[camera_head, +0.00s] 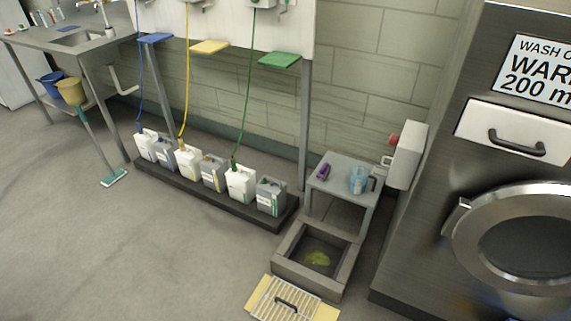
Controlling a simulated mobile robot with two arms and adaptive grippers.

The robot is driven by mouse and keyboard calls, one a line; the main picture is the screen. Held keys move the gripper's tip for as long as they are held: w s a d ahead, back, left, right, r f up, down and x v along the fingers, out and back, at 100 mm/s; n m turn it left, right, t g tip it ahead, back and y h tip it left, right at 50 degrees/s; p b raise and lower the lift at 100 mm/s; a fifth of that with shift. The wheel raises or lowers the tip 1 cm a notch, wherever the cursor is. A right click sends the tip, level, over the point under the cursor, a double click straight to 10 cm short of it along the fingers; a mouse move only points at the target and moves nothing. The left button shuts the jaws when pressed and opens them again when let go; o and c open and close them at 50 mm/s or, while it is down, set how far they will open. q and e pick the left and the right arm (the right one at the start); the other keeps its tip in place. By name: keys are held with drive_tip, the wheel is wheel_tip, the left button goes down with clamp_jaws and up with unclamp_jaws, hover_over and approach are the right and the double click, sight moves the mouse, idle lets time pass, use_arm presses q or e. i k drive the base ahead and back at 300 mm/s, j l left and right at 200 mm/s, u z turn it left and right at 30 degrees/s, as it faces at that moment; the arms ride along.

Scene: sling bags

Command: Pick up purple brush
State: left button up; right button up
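A small purple brush (323,172) lies on the left part of the top of a low grey table (345,165) against the wall. A light blue jug (358,180) stands to the right of the brush on the same table top. Neither of my grippers shows in the head view, and nothing touches the brush.
A floor pit (289,270) with something yellow-green inside lies in front of the table, with a grate (285,303) beside it. Several canisters (240,184) stand on a dark plinth to the left. A steel machine (440,130) fills the right.

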sight(323, 172)
drive_tip(key=i+j+u, duration=0.25)
drive_tip(key=u, duration=0.15)
drive_tip(key=i+j+u, duration=0.25)
drive_tip(key=u, duration=0.15)
drive_tip(key=i+j+u, duration=0.1)
drive_tip(key=i+u, duration=0.35)
drive_tip(key=i+j+z, duration=0.2)
drive_tip(key=i, duration=0.15)
drive_tip(key=i+z, duration=0.2)
drive_tip(key=i, duration=0.15)
drive_tip(key=i+z, duration=0.2)
drive_tip(key=z, duration=0.3)
drive_tip(key=i+z, duration=0.25)
drive_tip(key=z, duration=0.25)
drive_tip(key=i+j+z, duration=0.15)
drive_tip(key=z, duration=0.35)
drive_tip(key=i+j+z, duration=0.2)
drive_tip(key=z, duration=0.25)
